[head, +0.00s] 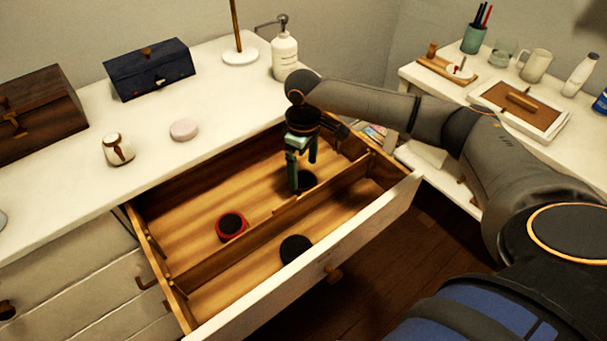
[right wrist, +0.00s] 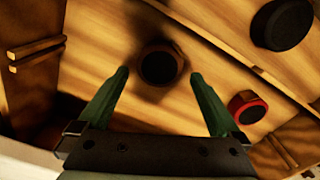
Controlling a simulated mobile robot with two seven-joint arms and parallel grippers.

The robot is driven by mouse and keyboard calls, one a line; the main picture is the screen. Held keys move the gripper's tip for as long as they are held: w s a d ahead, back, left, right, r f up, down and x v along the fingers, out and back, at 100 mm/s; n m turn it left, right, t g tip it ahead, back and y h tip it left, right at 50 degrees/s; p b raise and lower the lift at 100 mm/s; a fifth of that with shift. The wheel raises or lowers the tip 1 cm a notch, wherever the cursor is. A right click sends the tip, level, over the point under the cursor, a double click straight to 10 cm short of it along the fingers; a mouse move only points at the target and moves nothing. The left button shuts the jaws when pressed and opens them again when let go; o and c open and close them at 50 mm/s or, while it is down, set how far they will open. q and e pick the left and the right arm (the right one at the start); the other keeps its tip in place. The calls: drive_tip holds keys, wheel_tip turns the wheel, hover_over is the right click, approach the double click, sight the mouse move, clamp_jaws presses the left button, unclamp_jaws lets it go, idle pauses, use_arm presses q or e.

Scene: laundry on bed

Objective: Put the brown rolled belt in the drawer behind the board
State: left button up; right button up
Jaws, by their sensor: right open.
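The brown rolled belt (head: 307,181), a dark coil with a brown rim, is in the drawer's rear compartment, behind the divider board (head: 270,226). It appears to lie flat on the drawer floor. My right gripper (head: 303,173) points down over it with green fingers apart. In the right wrist view the belt (right wrist: 161,66) shows in the gap between the open fingertips (right wrist: 160,75), with no finger seen touching it. The open drawer (head: 375,217) has a white front. In the head view the gripper partly hides the belt. My left gripper is out of view.
A red-rimmed roll (head: 231,226) lies in the same rear compartment, to the left. A black roll (head: 296,248) lies in front of the board. The dresser top (head: 215,90) behind holds a soap dispenser (head: 285,55), boxes and a jar. A side table stands at right.

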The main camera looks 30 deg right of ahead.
sight(304, 180)
wheel_tip(304, 180, up, 8)
drive_tip(key=p, duration=0.1)
drive_tip(key=shift+f, duration=0.15)
